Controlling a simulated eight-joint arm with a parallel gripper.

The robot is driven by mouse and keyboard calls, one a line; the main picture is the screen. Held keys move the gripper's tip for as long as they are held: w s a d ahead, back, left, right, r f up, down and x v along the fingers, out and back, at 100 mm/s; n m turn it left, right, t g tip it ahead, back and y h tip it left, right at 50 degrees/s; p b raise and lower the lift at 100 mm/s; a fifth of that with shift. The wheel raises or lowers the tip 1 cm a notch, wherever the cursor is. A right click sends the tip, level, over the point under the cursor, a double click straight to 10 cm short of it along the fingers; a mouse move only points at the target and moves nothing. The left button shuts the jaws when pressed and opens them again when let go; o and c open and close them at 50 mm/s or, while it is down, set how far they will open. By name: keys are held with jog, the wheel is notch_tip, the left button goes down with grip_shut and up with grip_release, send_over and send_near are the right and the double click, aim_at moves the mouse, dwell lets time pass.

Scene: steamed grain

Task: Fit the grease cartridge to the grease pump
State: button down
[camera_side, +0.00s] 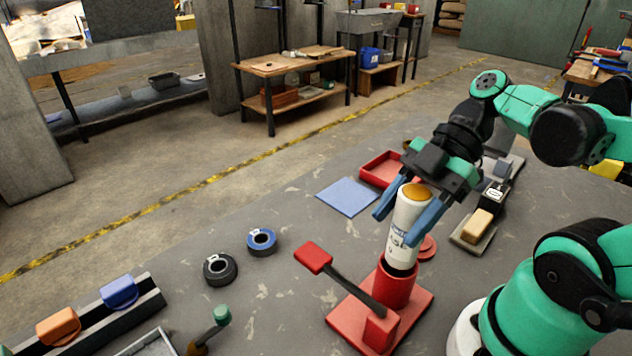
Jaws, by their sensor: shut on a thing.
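The grease pump (396,288) is red, with a round socket on a square base and a dark lever ending in a red handle (313,257). A round red piece (427,248) lies partly hidden behind the cartridge.
Behind are a blue mat (347,197) and a red tray (378,170). A brush-like block (478,225) lies on a board to the right. Blue (262,241) and black (220,269) tape rolls lie left. A rail with clips (98,312) is front left.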

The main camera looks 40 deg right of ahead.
aim_at(391, 257)
jog(key=shift+f, duration=3.2)
dwell(1.4)
jog(key=shift+c, duration=0.9)
grip_release()
jog(key=v, duration=0.5)
jog(key=shift+d+r, duration=0.2)
jog(key=shift+r, duration=0.05)
